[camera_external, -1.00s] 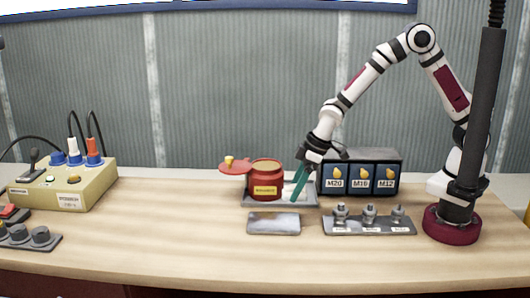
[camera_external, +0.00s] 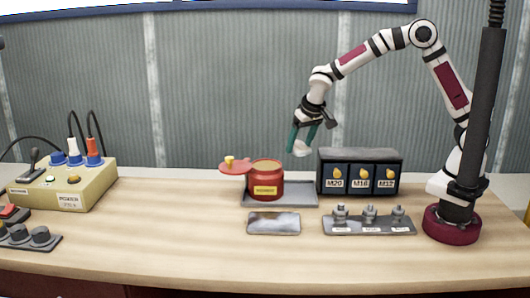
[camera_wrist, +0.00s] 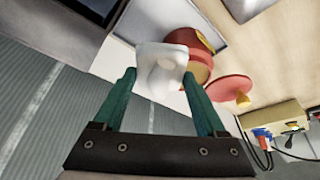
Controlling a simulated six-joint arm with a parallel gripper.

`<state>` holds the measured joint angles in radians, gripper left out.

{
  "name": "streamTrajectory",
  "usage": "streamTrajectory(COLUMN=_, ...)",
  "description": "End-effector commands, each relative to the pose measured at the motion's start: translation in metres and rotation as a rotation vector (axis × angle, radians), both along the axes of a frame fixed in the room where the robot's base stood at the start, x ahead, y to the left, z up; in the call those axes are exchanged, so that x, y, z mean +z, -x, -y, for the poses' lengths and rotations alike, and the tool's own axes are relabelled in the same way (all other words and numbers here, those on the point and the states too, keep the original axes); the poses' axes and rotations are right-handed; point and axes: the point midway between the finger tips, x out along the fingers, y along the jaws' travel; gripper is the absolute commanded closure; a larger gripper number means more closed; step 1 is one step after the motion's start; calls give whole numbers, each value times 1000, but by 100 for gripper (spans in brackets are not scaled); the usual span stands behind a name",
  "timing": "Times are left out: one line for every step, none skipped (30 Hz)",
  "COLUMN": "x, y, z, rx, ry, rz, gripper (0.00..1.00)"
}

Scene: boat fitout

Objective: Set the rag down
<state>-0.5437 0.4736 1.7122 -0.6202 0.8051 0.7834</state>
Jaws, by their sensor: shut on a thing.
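My gripper (camera_external: 301,143) is raised above the bench, over the right part of the grey tray (camera_external: 298,195), with its green fingers pointing down. It is shut on a white rag (camera_external: 301,149), which hangs at the fingertips clear of everything below. In the wrist view the rag (camera_wrist: 160,69) sits between the two green fingertips (camera_wrist: 158,80). The bare tray surface shows beside the red pot.
A red pot (camera_external: 265,176) with a yellow label stands on the tray's left side, its red lid (camera_external: 236,168) beside it. A metal plate (camera_external: 273,223) lies in front. The M20, M16 and M12 bins (camera_external: 360,178) and a bolt rack (camera_external: 369,226) stand right.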

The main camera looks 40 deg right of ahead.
Motion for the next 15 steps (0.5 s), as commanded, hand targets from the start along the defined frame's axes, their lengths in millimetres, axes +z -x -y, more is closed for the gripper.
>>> streamTrajectory(x=8, y=-8, z=11, rx=-76, ry=-1, rz=2, gripper=78)
streamTrajectory(x=12, y=-11, z=17, rx=-120, ry=-2, rz=3, gripper=78)
streamTrajectory(x=15, y=-14, z=23, rx=-165, ry=-1, rz=2, gripper=78)
streamTrajectory(x=17, y=-15, z=27, rx=-191, ry=-1, rz=1, gripper=78)
streamTrajectory(x=16, y=-16, z=29, rx=-209, ry=0, rz=0, gripper=78)
streamTrajectory(x=11, y=-17, z=31, rx=-225, ry=2, rz=-3, gripper=78)
streamTrajectory(x=3, y=-17, z=32, rx=-230, ry=2, rz=-5, gripper=78)
streamTrajectory(x=-6, y=-16, z=33, rx=-231, ry=4, rz=-6, gripper=78)
streamTrajectory(x=-21, y=-16, z=33, rx=-230, ry=5, rz=-7, gripper=78)
streamTrajectory(x=-33, y=-16, z=33, rx=-229, ry=6, rz=-7, gripper=78)
streamTrajectory(x=-45, y=-15, z=32, rx=-230, ry=5, rz=-9, gripper=78)
streamTrajectory(x=-60, y=-16, z=32, rx=-228, ry=5, rz=-7, gripper=78)
streamTrajectory(x=-71, y=-15, z=32, rx=-228, ry=5, rz=-8, gripper=78)
streamTrajectory(x=-80, y=-15, z=32, rx=-228, ry=4, rz=-8, gripper=78)
streamTrajectory(x=-92, y=-16, z=32, rx=-227, ry=5, rz=-7, gripper=78)
